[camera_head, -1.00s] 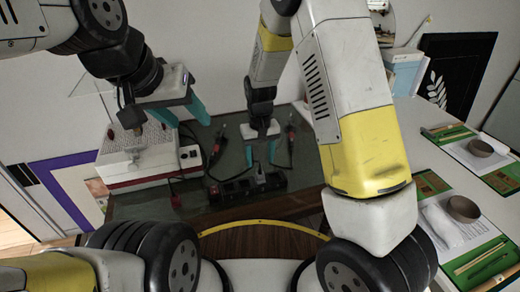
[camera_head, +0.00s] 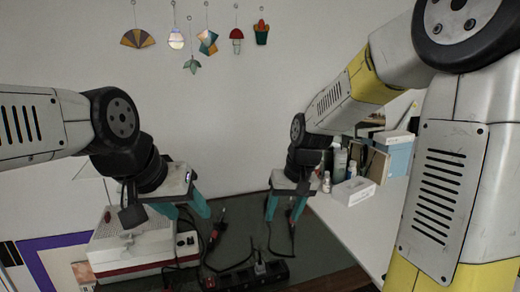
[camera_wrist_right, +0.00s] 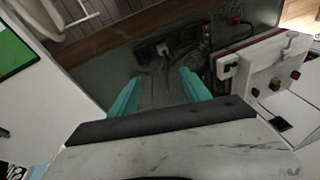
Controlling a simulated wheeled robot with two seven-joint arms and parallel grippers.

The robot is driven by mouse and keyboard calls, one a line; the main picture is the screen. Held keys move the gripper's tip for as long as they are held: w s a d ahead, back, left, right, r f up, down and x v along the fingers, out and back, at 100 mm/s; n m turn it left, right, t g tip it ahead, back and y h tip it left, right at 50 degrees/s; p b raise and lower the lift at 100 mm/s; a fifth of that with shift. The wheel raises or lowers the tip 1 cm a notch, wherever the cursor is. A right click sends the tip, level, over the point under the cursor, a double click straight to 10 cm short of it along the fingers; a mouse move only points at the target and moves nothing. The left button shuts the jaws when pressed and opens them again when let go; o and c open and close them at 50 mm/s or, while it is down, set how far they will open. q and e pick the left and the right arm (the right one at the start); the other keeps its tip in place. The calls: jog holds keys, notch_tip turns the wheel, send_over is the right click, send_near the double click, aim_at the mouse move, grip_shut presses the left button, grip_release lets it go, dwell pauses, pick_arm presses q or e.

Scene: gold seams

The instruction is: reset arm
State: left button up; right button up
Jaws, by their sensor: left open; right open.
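My left gripper (camera_head: 184,212) is at the left in the head view, its teal fingers apart and empty, in front of the white and red box. My right gripper (camera_head: 284,208) hangs over the dark green mat with its teal fingers apart. In the right wrist view its fingers (camera_wrist_right: 155,98) are spread with nothing between them, and the mat shows below. My right arm fills the right side of the head view.
A white and red box (camera_head: 130,250) stands on the dark green mat (camera_head: 315,245). A black power strip (camera_head: 250,277) and cables lie near the mat's front. Bottles, a white box (camera_head: 354,191) and a light blue box (camera_head: 396,155) stand at right. Ornaments hang on the wall.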

jog(key=s+d+r+t, duration=0.2)
jog(key=s+d+r, duration=0.2)
jog(key=s, duration=0.3)
jog(key=s+d+r+m+t, duration=0.1)
jog(key=s+d+r+t, duration=0.1)
jog(key=s+d+r, duration=0.2)
jog(key=s+r, duration=0.3)
jog(key=shift+s+m, duration=0.3)
jog(key=shift+s, duration=0.1)
